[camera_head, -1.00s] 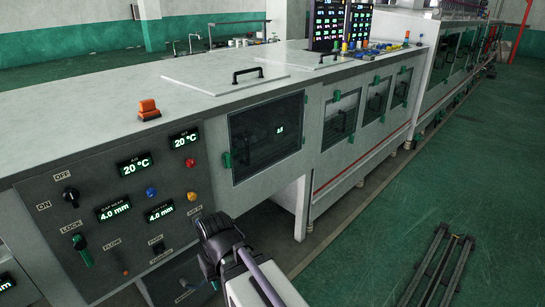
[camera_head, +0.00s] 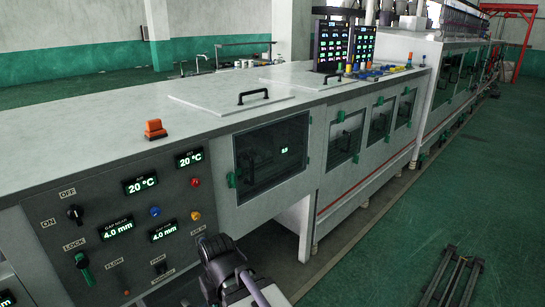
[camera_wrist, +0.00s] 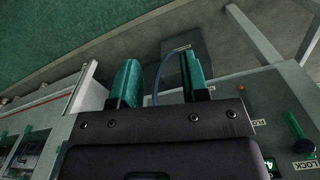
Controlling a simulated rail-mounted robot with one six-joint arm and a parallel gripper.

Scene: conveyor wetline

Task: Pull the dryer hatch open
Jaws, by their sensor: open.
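On top of the machine lies a flat pale lid (camera_head: 215,107) with a black bar handle (camera_head: 254,96). It looks shut. In the front below it is a dark window panel (camera_head: 271,153) in a grey frame, also shut, with a green latch at its left edge. I cannot tell which of these is the dryer hatch. My arm's dark wrist shows at the bottom of the head view, below and left of the window panel; its fingertips are hidden there. In the wrist view my gripper (camera_wrist: 159,82) has two green fingers, apart and empty, pointing down past the machine's side.
A control panel (camera_head: 108,228) with knobs and lit displays is at left. More window doors (camera_head: 345,138) line the front further right. A dark metal rack (camera_head: 451,275) lies on the green floor, which is mostly clear at right.

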